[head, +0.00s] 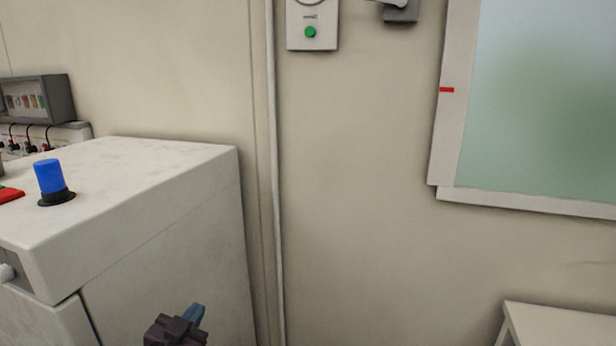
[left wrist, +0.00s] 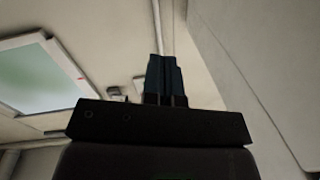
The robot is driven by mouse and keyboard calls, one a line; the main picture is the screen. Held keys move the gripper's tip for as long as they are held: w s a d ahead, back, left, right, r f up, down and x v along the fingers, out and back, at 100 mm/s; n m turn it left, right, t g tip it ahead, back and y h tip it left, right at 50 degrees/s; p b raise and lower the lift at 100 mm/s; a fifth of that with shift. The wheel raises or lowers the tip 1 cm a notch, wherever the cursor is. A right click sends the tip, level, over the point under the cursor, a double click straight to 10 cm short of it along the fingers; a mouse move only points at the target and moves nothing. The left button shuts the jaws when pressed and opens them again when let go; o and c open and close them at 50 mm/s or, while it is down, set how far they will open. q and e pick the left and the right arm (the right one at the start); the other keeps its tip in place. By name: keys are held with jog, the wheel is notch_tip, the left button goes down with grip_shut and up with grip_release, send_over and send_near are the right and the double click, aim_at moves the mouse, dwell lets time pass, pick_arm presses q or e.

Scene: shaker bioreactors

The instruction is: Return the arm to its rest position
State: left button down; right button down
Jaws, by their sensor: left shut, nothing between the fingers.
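My left gripper (head: 193,314) shows at the bottom of the head view, with a dark body and blue-grey fingers. It is in front of the side of the white cabinet (head: 175,260), below its top edge. In the left wrist view the two fingers (left wrist: 165,72) are together with nothing between them. My right gripper is in neither view.
A blue beacon lamp (head: 50,178) stands on the cabinet top, by a red object (head: 10,194). A wall panel with a green button (head: 310,32) and a window (head: 550,100) are on the wall. A pale surface (head: 560,325) is at lower right.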

pick_arm(q)
jog(key=s+a+f+n+g+y, duration=0.1)
jog(key=s+a+f+n+g, duration=0.1)
jog(key=s+f, duration=0.9)
jog(key=s+a+f+n+g+y, duration=0.2)
jog(key=s+a+f+g, duration=0.1)
jog(key=s+f, duration=0.8)
jog(key=shift+s+a+f+g+y, duration=0.3)
jog(key=shift+s+a+f+g, duration=0.15)
jog(key=shift+s, duration=0.45)
dwell(0.8)
